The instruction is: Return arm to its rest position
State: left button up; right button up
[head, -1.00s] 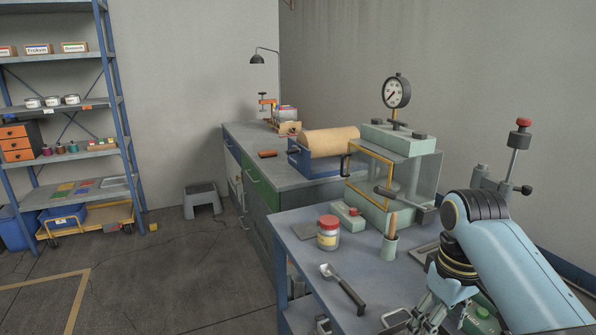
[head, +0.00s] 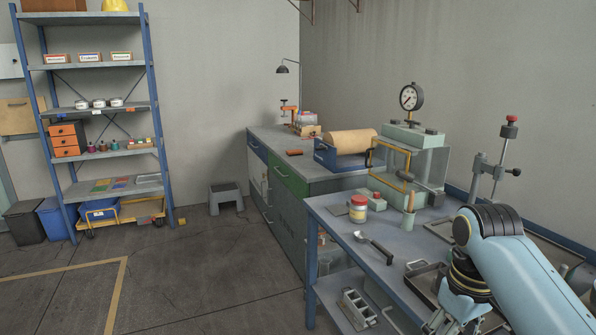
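My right arm (head: 505,255) comes in from the lower right of the head view, over the right part of the blue-edged bench (head: 335,212). Its gripper (head: 440,322) hangs down at the bottom edge of the picture, in front of the bench's near edge and a grey tray (head: 424,272). The fingertips are partly cut off, so I cannot tell whether they are open or shut. I see no object clearly held. My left gripper is not in view.
On the bench are a red-lidded jar (head: 358,210), a ladle (head: 376,246), a cup with a wooden handle (head: 408,216), a glass-sided box with a gauge (head: 411,97) and a stand (head: 497,160). A metal mould (head: 357,309) lies on the lower shelf. Open floor is at left.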

jog(key=s+d+f+m+b, duration=0.1)
jog(key=s+f+b, duration=0.3)
jog(key=s+f, duration=1)
jog(key=s+d+f+m+b, duration=0.1)
jog(key=s+d+f+b, duration=0.2)
jog(key=s+f, duration=1.1)
jog(key=s+d+f+m+b, duration=0.1)
jog(key=s+f+b, duration=0.6)
jog(key=s+f, duration=0.7)
notch_tip(320, 180, down, 9)
jog(key=shift+s+d+f+m+t+h, duration=0.15)
jog(key=shift+s+d+m+t+h, duration=0.2)
jog(key=shift+d, duration=0.35)
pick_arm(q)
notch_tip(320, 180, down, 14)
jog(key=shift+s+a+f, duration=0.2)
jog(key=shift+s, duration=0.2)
pick_arm(e)
jog(key=shift+c, duration=0.4)
